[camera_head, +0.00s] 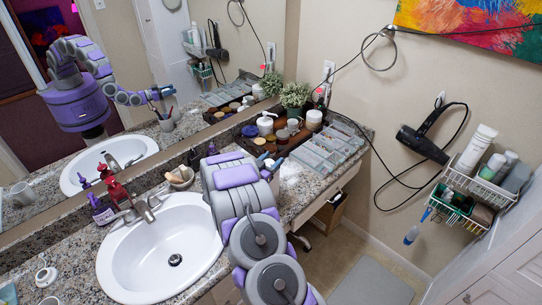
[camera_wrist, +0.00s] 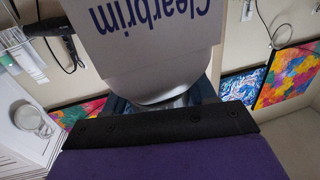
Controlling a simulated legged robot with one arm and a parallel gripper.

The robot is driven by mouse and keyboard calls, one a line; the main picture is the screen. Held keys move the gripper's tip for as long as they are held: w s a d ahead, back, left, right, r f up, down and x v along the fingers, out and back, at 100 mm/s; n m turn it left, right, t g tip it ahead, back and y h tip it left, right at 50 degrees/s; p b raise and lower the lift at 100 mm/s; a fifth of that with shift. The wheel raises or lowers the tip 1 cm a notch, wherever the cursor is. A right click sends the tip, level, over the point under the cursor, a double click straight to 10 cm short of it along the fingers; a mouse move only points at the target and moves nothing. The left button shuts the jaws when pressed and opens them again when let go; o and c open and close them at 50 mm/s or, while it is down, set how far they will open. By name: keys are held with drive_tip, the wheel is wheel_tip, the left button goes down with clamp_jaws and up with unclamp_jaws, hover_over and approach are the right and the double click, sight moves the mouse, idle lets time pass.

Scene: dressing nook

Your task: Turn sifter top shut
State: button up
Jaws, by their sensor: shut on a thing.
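In the wrist view a pale container (camera_wrist: 150,45) with upside-down blue "Clearbrim" lettering fills the upper middle, close to the camera. My gripper (camera_wrist: 165,98) has its dark blue fingers on either side of the container's rounded lower end in the picture, and is shut on it. The black edge and purple casing of my gripper hide the part below. I cannot make out a separate sifter top or how far it is turned. In the head view my gripper (camera_head: 270,160) is at the far end of my arm, over the counter, largely hidden by the arm.
A dark tray with jars and a pump bottle (camera_head: 265,123) stands near the mirror. A clear divided organizer (camera_head: 322,150) lies to its right. The sink (camera_head: 150,262) is left of my arm. A hair dryer (camera_head: 423,145) and wire basket (camera_head: 485,185) hang on the right wall.

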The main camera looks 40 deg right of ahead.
drive_tip(key=shift+s+m+g, duration=0.1)
drive_tip(key=shift+m+g, duration=0.2)
drive_tip(key=shift+g, duration=0.2)
drive_tip(key=o, duration=1)
drive_tip(key=shift+c, duration=0.2)
drive_tip(key=p+v, duration=0.2)
drive_tip(key=v, duration=1.5)
drive_tip(key=shift+a+f+p, duration=0.15)
drive_tip(key=shift+a+p, duration=0.05)
drive_tip(key=shift+p, duration=0.15)
